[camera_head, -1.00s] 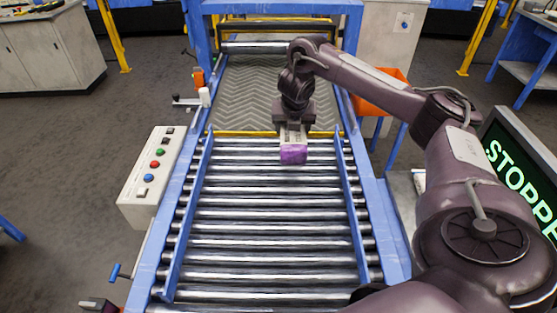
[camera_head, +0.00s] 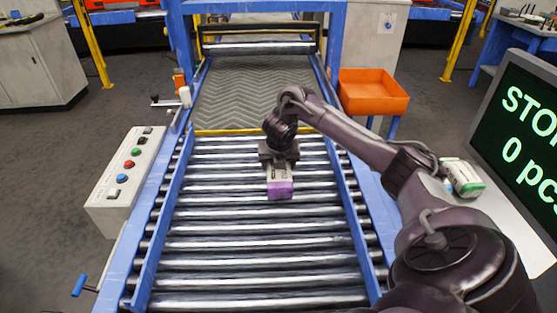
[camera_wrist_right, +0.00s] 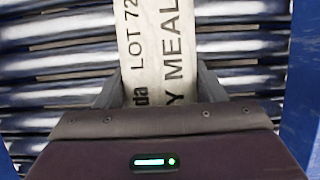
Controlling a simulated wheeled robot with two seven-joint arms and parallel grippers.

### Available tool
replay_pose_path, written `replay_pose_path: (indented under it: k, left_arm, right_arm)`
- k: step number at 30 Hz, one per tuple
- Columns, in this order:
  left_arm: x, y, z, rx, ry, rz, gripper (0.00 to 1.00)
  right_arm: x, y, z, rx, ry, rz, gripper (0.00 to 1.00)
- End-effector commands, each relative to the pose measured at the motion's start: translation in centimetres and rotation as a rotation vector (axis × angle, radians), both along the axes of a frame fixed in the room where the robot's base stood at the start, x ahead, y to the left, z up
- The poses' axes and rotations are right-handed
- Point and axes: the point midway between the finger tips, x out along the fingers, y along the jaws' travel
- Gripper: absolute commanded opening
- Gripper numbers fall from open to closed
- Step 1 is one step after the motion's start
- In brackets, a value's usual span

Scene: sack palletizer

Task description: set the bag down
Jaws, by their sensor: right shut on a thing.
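A small pale bag with a purple end (camera_head: 280,189) is over the roller conveyor (camera_head: 260,243), near its middle. In the right wrist view the bag (camera_wrist_right: 153,45) shows printed words, partly cut off, including "LOT 72" and "MEAL". My right gripper (camera_head: 279,167) is shut on the bag, with one finger on each side of it. I cannot tell whether the bag touches the rollers. My left gripper is out of view.
Blue side rails (camera_head: 166,228) flank the rollers, which are otherwise clear. Beyond is a dark chevron belt (camera_head: 255,95). A button box (camera_head: 125,180) stands left. An orange bin (camera_head: 373,92), a white-and-green packet (camera_head: 463,178) and a display reading "0 pcs" (camera_head: 520,140) are right.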

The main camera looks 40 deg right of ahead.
Motion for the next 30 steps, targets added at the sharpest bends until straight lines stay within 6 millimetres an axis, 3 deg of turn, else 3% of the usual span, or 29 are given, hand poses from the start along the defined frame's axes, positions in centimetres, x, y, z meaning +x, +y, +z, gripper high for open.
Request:
replay_pose_path:
  k: [3, 9, 10, 14, 24, 30]
  left_arm:
    - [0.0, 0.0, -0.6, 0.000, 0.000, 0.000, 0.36]
    - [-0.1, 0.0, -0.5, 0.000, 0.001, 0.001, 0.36]
    - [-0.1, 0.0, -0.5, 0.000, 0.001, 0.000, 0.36]
    - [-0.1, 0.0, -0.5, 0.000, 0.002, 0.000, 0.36]
    - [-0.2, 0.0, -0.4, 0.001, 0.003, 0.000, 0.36]
    - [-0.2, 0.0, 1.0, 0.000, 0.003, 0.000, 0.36]
  right_arm:
    - [0.1, -0.1, -1.4, -0.001, -0.004, -0.002, 0.20]
    - [0.1, -0.1, -1.3, -0.001, -0.006, -0.002, 0.20]
    - [0.0, 0.0, -1.5, -0.001, -0.002, -0.001, 0.67]
    - [0.0, 0.0, -1.5, -0.001, -0.002, -0.001, 0.84]
    - [0.0, 0.0, -1.3, -0.001, -0.002, -0.002, 0.85]
    - [-0.1, -0.2, 0.1, -0.001, -0.002, -0.002, 0.85]
